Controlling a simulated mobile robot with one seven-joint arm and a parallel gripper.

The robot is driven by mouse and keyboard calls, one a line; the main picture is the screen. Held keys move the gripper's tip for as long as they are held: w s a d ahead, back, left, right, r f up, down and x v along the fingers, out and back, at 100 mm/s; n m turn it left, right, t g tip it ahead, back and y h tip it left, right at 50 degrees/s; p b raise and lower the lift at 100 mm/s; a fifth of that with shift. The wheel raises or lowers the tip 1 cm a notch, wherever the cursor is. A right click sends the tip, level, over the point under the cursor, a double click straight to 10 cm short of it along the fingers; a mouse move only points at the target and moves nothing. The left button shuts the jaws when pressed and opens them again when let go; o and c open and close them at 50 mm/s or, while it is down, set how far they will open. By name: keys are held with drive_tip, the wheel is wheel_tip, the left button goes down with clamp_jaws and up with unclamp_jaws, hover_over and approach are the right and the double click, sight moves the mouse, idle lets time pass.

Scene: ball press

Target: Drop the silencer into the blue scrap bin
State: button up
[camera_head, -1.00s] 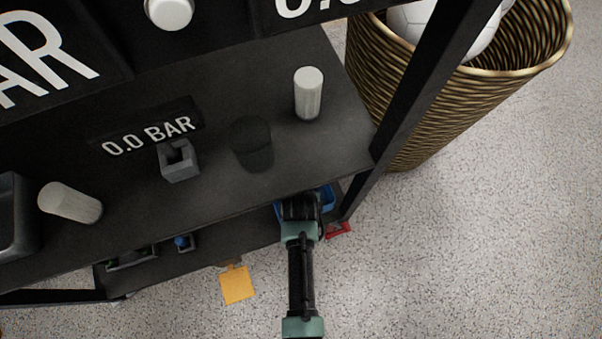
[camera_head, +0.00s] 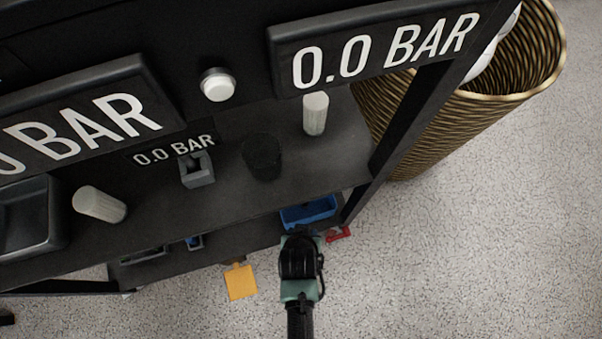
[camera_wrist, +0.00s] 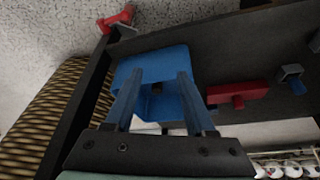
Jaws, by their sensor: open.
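The blue scrap bin (camera_head: 309,213) sits on the lower shelf at its right end, just beyond my arm. It also shows in the wrist view (camera_wrist: 168,56), under and between my fingers. My gripper (camera_wrist: 160,75) is open, its two fingers apart over the bin, with nothing seen between the tips. A small dark thing (camera_wrist: 157,88) shows low in the bin, too small to tell whether it is the silencer. I cannot make out the silencer for sure elsewhere. In the head view my fingers are hidden.
The black upper shelf (camera_head: 330,165) and its right post (camera_head: 385,150) stand close to my arm. A wicker basket (camera_head: 440,125) is right of it. A red part (camera_head: 338,234) and a yellow tag (camera_head: 240,282) are near the lower shelf.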

drive_tip(key=shift+s+a+p, duration=0.15)
drive_tip(key=shift+s+p, duration=0.2)
drive_tip(key=shift+s, duration=1.55)
